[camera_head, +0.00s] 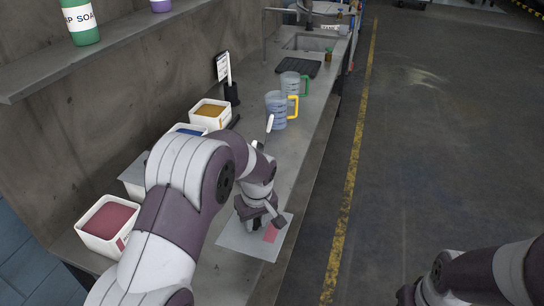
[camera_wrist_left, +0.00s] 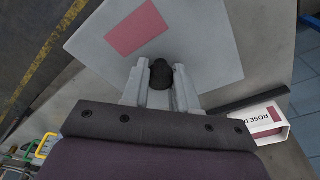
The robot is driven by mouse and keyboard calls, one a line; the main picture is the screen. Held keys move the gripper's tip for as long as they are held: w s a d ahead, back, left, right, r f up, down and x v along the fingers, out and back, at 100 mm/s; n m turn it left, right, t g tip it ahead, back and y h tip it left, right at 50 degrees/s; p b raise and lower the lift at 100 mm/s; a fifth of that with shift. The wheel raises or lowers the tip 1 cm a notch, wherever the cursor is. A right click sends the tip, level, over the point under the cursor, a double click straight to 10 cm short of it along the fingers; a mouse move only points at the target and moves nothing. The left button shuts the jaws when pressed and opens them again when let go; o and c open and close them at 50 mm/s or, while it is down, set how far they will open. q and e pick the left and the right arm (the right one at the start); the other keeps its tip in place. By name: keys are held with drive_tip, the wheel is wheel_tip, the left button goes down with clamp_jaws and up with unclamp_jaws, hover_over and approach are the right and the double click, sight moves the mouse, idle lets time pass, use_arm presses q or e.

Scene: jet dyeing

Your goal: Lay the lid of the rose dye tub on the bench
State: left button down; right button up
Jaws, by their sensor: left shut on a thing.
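The lid (camera_head: 236,240) is a flat pale square plate with a rose patch (camera_head: 270,233). It lies level over the front part of the bench (camera_head: 285,172), close to its edge; whether it touches the bench I cannot tell. My left gripper (camera_head: 257,217) is above the lid. In the left wrist view it is shut on the lid's black knob (camera_wrist_left: 160,76), with the plate (camera_wrist_left: 205,55) spread out beyond the fingers. The rose dye tub (camera_head: 108,222) stands uncovered at the lower left and shows rose dye; it also appears in the left wrist view (camera_wrist_left: 268,122). My right gripper is out of view.
A tub of yellow dye (camera_head: 210,112) and a tub of blue dye (camera_head: 189,130) stand along the wall. Two measuring jugs, one yellow-handled (camera_head: 276,110) and one green-handled (camera_head: 291,83), stand farther back, before the sink (camera_head: 305,43). A shelf (camera_head: 110,42) overhangs on the left.

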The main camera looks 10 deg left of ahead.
use_arm(q)
drive_tip(key=a+f+p, duration=0.1)
drive_tip(key=a+f, duration=0.1)
drive_tip(key=a, duration=0.2)
drive_tip(key=a+f+p, duration=0.1)
drive_tip(key=a+f, duration=0.1)
drive_tip(key=a, duration=0.1)
drive_tip(key=w+a+f+p, duration=0.1)
drive_tip(key=a+f, duration=0.1)
drive_tip(key=a, duration=0.2)
drive_tip(key=shift+a+f+p, duration=0.3)
drive_tip(key=shift+f, duration=0.05)
wheel_tip(320, 180, down, 4)
drive_tip(key=shift+s+r+p, duration=0.15)
drive_tip(key=shift+p, duration=0.6)
drive_tip(key=shift+f, duration=0.4)
drive_tip(key=c, duration=0.9)
unclamp_jaws()
drive_tip(key=shift+o, duration=0.2)
